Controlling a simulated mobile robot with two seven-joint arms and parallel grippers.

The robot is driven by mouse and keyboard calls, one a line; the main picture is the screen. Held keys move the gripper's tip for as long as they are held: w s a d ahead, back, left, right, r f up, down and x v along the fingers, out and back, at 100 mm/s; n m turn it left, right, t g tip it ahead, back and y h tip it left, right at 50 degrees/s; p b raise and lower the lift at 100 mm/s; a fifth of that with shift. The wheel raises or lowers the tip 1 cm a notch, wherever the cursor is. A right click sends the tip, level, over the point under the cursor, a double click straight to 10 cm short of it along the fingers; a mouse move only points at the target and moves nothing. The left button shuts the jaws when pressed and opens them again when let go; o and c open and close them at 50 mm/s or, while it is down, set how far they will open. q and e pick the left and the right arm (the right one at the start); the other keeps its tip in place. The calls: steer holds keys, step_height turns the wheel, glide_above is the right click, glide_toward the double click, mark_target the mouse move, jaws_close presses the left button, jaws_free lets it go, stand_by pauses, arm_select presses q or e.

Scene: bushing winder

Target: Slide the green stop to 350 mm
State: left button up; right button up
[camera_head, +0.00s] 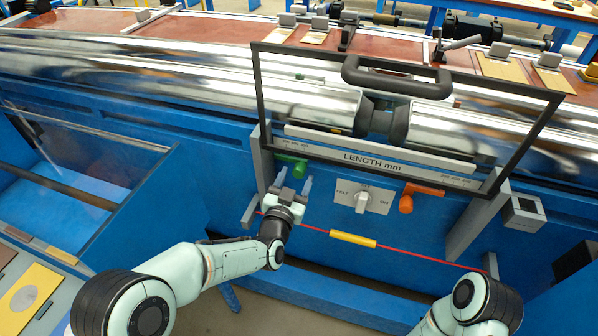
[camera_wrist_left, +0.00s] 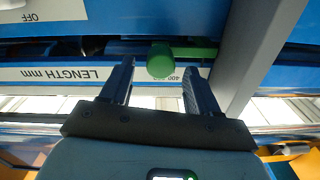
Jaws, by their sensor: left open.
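The green stop (camera_head: 291,163) sits on the length scale strip (camera_head: 385,164) below the rollers, near the strip's left end. Its round green knob (camera_wrist_left: 160,61) shows in the left wrist view, beside small scale digits that are partly hidden and hard to read. My left gripper (camera_head: 294,181) is open just below the green stop. In the left wrist view its two fingers (camera_wrist_left: 158,84) stand on either side of the knob, with gaps visible on both sides. My right arm shows at the lower right, but its gripper is out of view.
An orange stop (camera_head: 406,203) sits further right. A rotary switch (camera_head: 362,199) lies between the stops. A clear guard with a dark frame and handle (camera_head: 397,77) covers the rollers. A grey post (camera_head: 262,170) stands close left of my left gripper. A red cord (camera_head: 400,251) with a yellow sleeve runs below.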

mark_target(298, 174)
arm_select(q)
steer(key=shift+x, duration=1.85)
arm_select(e)
steer(key=shift+w+d+f, duration=0.2)
steer(key=shift+w+f, duration=0.05)
steer(key=shift+w, duration=0.1)
arm_select(q)
jaws_close()
steer(key=d, duration=0.2)
steer(key=s+d, duration=0.1)
steer(key=d, duration=0.1)
steer(key=s+d, duration=0.1)
steer(key=d, duration=0.1)
steer(key=shift+s+d, duration=0.1)
steer(key=shift+d, duration=0.15)
arm_select(e)
steer(key=shift+s+a+r, duration=0.3)
steer(key=shift+s+r, duration=0.05)
steer(key=shift+s, duration=0.2)
arm_select(q)
jaws_free()
steer(key=shift+a, duration=0.1)
